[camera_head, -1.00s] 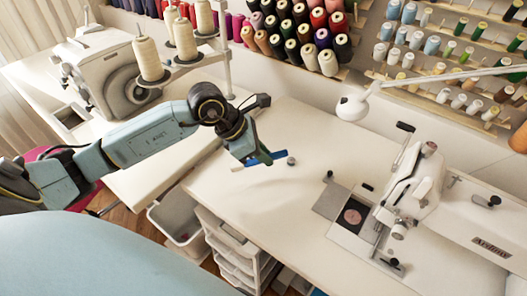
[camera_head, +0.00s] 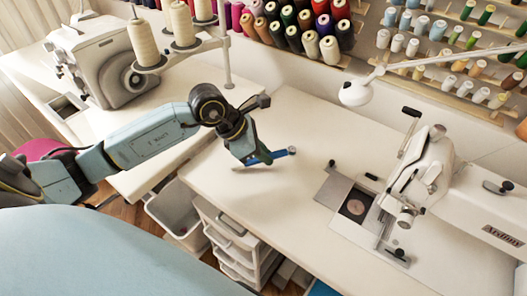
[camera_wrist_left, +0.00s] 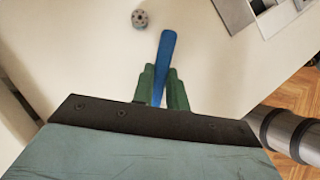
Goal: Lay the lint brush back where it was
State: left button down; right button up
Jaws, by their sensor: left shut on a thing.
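The lint brush is blue, with its long blue part (camera_head: 275,156) showing in the head view above or on the white table, where it points right. In the left wrist view its blue shaft (camera_wrist_left: 166,52) stands out between the fingers. My left gripper (camera_head: 256,159) is shut on it, and its green fingers (camera_wrist_left: 162,90) clasp both sides in the wrist view. The brush's other end is largely hidden by the gripper. I cannot tell whether the brush touches the table. My right gripper is not in view.
A small grey round piece, like a bobbin (camera_head: 292,150), sits by the brush's far end; it also shows in the wrist view (camera_wrist_left: 139,18). A white sewing machine (camera_head: 432,175) stands at right. White drawers (camera_head: 228,240) stand below the front edge.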

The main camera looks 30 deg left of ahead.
pick_arm(q)
jog(key=c, duration=1.3)
grip_release()
jog(key=shift+a+r, duration=0.1)
jog(key=shift+r, duration=0.1)
jog(key=p+v, duration=0.2)
jog(key=v, duration=1.1)
jog(key=shift+s+f, duration=0.1)
jog(key=shift+s, duration=0.05)
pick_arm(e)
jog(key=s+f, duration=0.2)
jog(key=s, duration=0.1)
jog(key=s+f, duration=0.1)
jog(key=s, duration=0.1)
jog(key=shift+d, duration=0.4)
